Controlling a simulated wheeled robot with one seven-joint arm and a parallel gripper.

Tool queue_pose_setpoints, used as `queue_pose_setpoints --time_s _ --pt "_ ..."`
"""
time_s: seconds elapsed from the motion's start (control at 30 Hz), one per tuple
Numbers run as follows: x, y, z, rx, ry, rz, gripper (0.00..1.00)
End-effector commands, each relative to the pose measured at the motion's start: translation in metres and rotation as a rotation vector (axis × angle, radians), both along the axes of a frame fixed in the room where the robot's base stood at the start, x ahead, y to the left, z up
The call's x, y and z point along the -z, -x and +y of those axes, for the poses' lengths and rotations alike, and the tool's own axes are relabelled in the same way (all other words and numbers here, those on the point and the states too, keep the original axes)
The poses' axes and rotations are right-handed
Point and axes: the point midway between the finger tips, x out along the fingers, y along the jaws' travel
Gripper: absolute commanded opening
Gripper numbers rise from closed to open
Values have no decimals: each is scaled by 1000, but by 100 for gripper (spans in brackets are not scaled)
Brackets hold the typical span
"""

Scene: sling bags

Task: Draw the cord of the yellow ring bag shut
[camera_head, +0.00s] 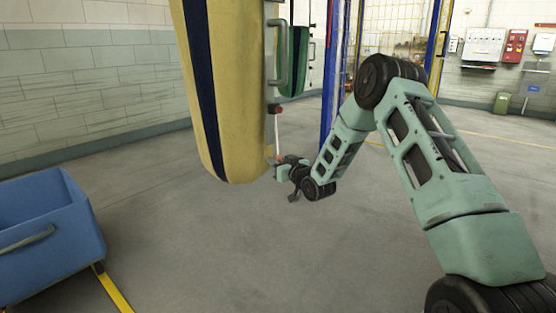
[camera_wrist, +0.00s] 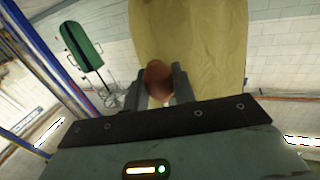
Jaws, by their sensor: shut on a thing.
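The yellow bag (camera_head: 232,95) hangs from above and has a dark blue stripe down its side. A pale cord (camera_head: 277,132) runs down along its right side from a small red fitting (camera_head: 276,108). My gripper (camera_head: 277,161) is at the cord's lower end, close to the bag's lower right edge. In the wrist view, my gripper (camera_wrist: 160,90) is shut on a reddish-brown knob (camera_wrist: 158,74), with the yellow bag (camera_wrist: 205,50) right behind it. The bag's top is out of view.
A blue bin (camera_head: 45,230) stands on the floor at left. A green bag (camera_head: 294,60) hangs farther back, beside a blue post (camera_head: 328,90); it also shows in the wrist view (camera_wrist: 80,45). A grey handle (camera_head: 281,55) is on the bag's right side. The floor below is clear.

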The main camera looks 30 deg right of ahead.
Motion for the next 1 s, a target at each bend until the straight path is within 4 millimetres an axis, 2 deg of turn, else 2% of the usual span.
queue_pose_setpoints --time_s 0.03,0.13,0.17,0.2,0.23,0.5,0.63,0.77,1.0 --pt "8 2 0 0 -2 19 0" --pt "9 2 0 0 -2 21 0" --pt "9 3 0 0 -2 21 31" --pt "9 3 0 0 -2 21 42" --pt "9 2 0 1 -2 20 47" --pt "5 2 0 0 -2 12 47" --pt "3 9 -1 1 -1 12 47" --pt "3 29 -2 2 -1 13 47" --pt "3 86 -4 2 -2 17 47"
